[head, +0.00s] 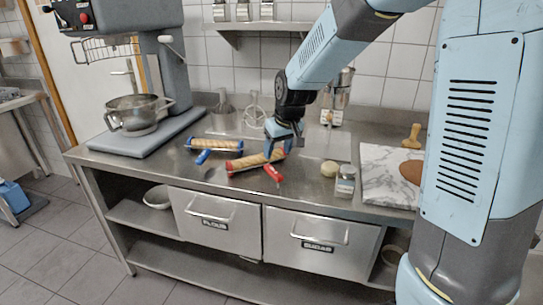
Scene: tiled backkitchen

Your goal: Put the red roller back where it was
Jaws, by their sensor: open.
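The red roller (249,161) has a tan cylinder with red ends and a red handle. It lies on the steel counter (140,168), with the handle pointing toward the front edge. My gripper (279,149) points down at the right end of the red roller, its fingers open. The fingers partly hide that end, and I cannot tell whether they touch it. A similar blue roller (214,146) with a blue handle lies just behind and to the left.
A stand mixer with a steel bowl (135,113) stands at the left. At the right are a small jar (345,182), a round pale item (329,169) and a marble board (382,179). Clear holders (254,113) stand behind. The counter's front left is clear.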

